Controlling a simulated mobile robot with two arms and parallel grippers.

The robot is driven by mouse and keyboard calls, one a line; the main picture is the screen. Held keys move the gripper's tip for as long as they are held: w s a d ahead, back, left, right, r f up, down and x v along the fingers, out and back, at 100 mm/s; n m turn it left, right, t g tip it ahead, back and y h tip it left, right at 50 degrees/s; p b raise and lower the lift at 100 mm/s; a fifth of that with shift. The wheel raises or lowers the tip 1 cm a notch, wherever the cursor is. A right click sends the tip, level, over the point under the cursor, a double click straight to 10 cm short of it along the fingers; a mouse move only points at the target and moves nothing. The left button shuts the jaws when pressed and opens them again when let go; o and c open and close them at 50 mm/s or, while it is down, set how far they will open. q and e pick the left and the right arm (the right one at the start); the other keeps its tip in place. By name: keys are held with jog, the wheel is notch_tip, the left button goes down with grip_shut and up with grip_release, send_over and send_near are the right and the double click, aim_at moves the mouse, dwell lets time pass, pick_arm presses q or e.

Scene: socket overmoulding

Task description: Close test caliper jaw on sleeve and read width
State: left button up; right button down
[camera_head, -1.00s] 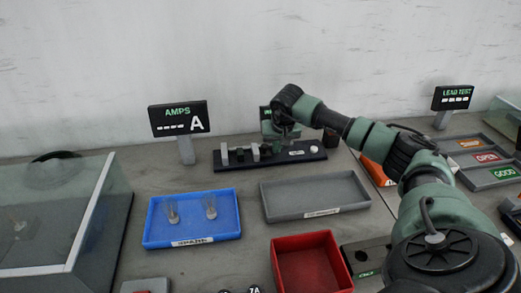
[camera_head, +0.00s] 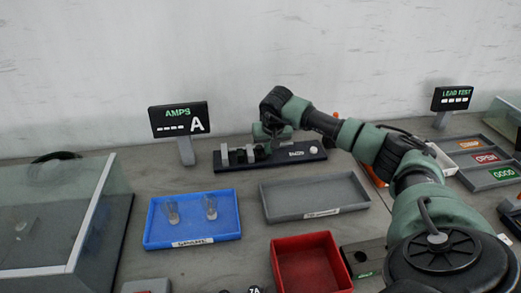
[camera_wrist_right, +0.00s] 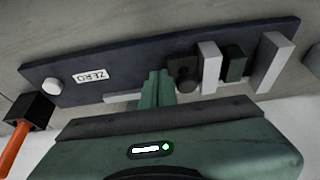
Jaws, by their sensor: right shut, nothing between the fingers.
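The test caliper is a dark base (camera_head: 315,155) at the back of the bench, with a ZERO label and white button. In the right wrist view, a tall grey fixed jaw (camera_wrist_right: 272,63) stands right, a dark green sleeve (camera_wrist_right: 234,62) in the middle, and the grey sliding jaw (camera_wrist_right: 210,66) just left of it. The sliding jaw looks close to the sleeve; contact is unclear. A black knob (camera_wrist_right: 186,74) is beside that jaw. My right gripper (camera_wrist_right: 157,88) is shut and empty, its fingertips beside the knob on the ZERO side. My left gripper is out of view.
A blue tray (camera_head: 190,240) with two clear pieces, an empty grey tray (camera_head: 315,193) and a red bin (camera_head: 310,262) lie in front of the caliper. The AMPS display (camera_head: 179,119) shows dashes.

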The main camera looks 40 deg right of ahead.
aim_at(258, 148)
jog(key=shift+w+a, duration=0.35)
jog(key=shift+a, duration=0.3)
jog(key=shift+w+a, duration=0.35)
jog(key=shift+a, duration=0.35)
jog(key=shift+w+a, duration=0.35)
jog(key=shift+a, duration=0.3)
jog(key=shift+a, duration=0.15)
jog(key=shift+s+d, duration=0.15)
jog(key=shift+d, duration=0.35)
jog(key=shift+s+d+r+p, duration=0.1)
jog(key=shift+r+p, duration=0.1)
jog(key=shift+p, duration=0.15)
jog(key=shift+s+d+r+p, duration=0.1)
jog(key=shift+d+r+p, duration=0.05)
jog(key=shift+r+p, duration=2.7)
jog(key=shift+r+b, duration=0.45)
jog(key=shift+b, duration=0.05)
